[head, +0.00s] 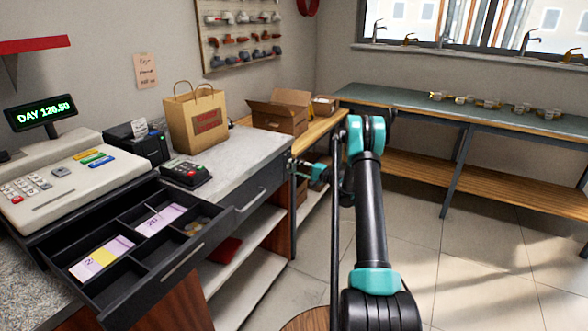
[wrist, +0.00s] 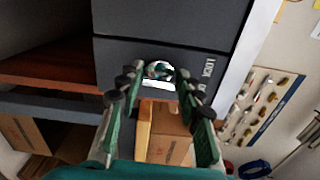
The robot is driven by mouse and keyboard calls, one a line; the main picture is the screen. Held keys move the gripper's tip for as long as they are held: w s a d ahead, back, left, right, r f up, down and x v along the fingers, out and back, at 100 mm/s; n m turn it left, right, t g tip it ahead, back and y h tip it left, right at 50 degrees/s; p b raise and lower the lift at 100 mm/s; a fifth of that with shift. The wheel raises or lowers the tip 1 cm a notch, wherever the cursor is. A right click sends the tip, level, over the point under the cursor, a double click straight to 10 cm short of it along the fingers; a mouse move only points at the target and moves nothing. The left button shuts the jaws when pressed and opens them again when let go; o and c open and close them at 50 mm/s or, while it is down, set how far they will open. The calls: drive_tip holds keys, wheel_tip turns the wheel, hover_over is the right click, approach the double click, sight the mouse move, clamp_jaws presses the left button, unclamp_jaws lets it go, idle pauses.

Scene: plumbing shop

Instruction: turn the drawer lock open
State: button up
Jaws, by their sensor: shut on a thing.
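The drawer lock (wrist: 158,69) is a small silvery knob on a dark grey front in the wrist view. White lettering starting with "LOCK" is beside it; the rest of the lettering is partly hidden by a finger. My gripper (wrist: 157,77) is shut on the lock, with one green-and-black finger at each side of it. In the head view my gripper (head: 297,167) is at the right end of the dark drawer front (head: 257,188) under the grey counter. The lock itself is hidden there behind the fingers.
An open cash drawer (head: 105,256) with notes and coins juts out at the left, under the till (head: 62,183). A paper bag (head: 196,118) and an open carton (head: 278,112) stand behind the counter's front edge. The floor (head: 450,255) at the right is clear.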

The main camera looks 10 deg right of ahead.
idle(0.3)
drive_tip(key=o, duration=1.2)
drive_tip(key=shift+c, duration=0.2)
drive_tip(key=shift+d, duration=0.1)
drive_tip(key=v, duration=1.2)
